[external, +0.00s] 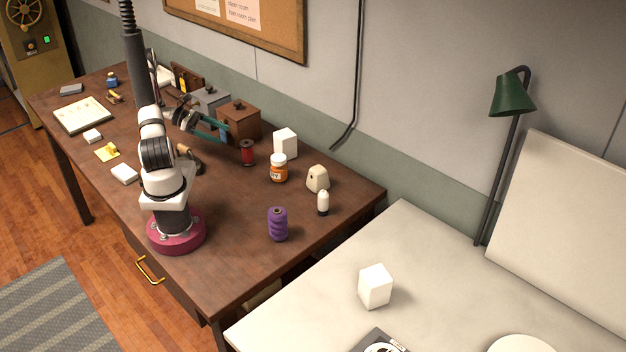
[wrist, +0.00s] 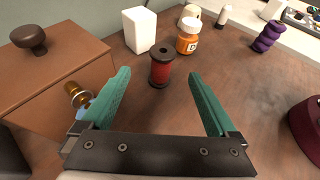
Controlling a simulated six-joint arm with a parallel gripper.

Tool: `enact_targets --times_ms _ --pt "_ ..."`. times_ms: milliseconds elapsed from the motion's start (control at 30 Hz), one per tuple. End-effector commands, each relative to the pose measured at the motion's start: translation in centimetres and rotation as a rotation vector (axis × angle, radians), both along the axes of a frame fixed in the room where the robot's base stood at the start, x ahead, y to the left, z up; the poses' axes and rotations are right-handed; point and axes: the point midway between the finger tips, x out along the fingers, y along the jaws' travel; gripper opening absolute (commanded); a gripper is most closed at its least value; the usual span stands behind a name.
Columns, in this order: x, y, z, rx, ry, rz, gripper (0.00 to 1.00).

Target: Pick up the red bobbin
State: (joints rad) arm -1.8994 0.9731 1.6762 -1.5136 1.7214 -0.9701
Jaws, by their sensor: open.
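The red bobbin (external: 247,153) stands upright on the brown wooden desk, with dark ends and red thread. In the wrist view the red bobbin (wrist: 160,66) is ahead of the gap between my fingers, nearer the left fingertip. My gripper (wrist: 158,85) has two green fingers, spread wide and empty. In the external view my gripper (external: 222,130) is beside the brown wooden box, to the left of the bobbin and apart from it. Nothing hides the bobbin.
A brown box (external: 240,121) with a knob stands close to my gripper. A white block (external: 285,143) and an orange-labelled jar (external: 279,168) stand close to the bobbin. A purple spool (external: 278,224) and a small white-topped bottle (external: 323,203) are further right. Desk in front is clear.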

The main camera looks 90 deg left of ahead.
Motion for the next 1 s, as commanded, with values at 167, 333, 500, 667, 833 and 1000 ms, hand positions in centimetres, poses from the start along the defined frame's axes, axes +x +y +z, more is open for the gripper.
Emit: enact_targets --times_ms 167,333,500,667,833,1000 --pt "4.9 -0.9 -1.9 -0.001 0.001 -0.009 0.94" --pt "7.5 -1.3 -3.0 0.001 0.002 -0.008 0.94" --pt "10.5 -2.0 -3.7 0.000 0.003 -0.011 0.94" --pt "12.5 -2.3 -4.6 0.002 0.004 -0.009 0.94" --pt "12.7 -2.3 -4.7 0.003 0.005 -0.007 0.94" --pt "12.7 -2.3 -4.6 0.004 0.004 -0.008 0.72"
